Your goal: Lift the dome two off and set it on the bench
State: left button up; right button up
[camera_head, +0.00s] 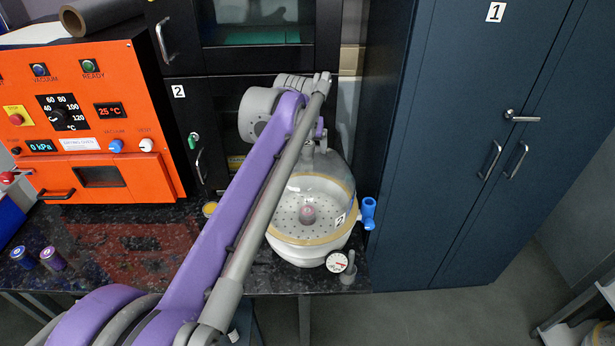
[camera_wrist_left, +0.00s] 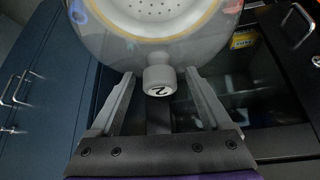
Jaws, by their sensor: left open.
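Dome two (camera_head: 337,172) is a clear glass bell. It sits upright on a round, pale base (camera_head: 300,254) with a tan rim on the bench (camera_head: 250,270). A perforated plate and a small pinkish item (camera_head: 307,213) show through the glass. In the left wrist view the dome's knob (camera_wrist_left: 159,80), with a "2" on its end, lies between the fingers of my left gripper (camera_wrist_left: 160,74). The fingers are open, with a gap on each side of the knob. In the head view my left arm hides most of the gripper. My right gripper is not in view.
An orange vacuum oven (camera_head: 85,125) stands at the left. Two small vials (camera_head: 52,259) stand near the bench's left edge. A blue valve (camera_head: 368,212) and a gauge (camera_head: 337,262) are at the base's right. A dark blue cabinet (camera_head: 450,150) stands right of the bench.

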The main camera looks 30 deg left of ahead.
pick_arm(q)
grip_shut()
dwell(0.4)
dwell(1.0)
